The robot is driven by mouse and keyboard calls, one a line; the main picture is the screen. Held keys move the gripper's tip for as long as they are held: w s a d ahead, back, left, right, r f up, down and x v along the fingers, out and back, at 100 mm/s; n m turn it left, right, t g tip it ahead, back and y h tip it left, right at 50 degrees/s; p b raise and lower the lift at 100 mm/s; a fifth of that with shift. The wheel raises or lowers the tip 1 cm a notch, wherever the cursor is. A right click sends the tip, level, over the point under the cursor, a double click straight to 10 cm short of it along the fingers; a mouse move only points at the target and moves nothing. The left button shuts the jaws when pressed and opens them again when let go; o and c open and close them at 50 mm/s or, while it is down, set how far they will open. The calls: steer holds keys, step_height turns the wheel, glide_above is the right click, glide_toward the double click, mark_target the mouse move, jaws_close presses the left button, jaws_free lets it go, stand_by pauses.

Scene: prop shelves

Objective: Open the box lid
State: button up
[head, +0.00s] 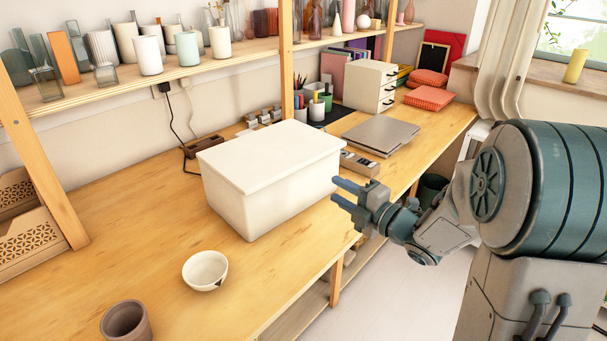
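A large white box (273,198) stands on the wooden workbench, near the middle of the head view. Its flat white lid (270,153) lies closed on top, with an overhanging rim. My gripper (340,191) is just to the right of the box, by its right end and below the lid's level in the picture. Its two blue-grey fingers are spread apart with nothing between them, pointing left towards the box. I cannot tell whether a fingertip touches the box wall.
A white bowl (205,270) and a brown pot (127,321) stand on the bench in front. A grey laptop-like slab (381,135) lies behind and right of the box. A shelf (190,69) with several vases runs above.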

mark_target(299, 168)
steer(key=p+x, duration=0.1)
steer(key=x, duration=1.1)
steer(key=shift+w+a, duration=0.2)
jaws_close()
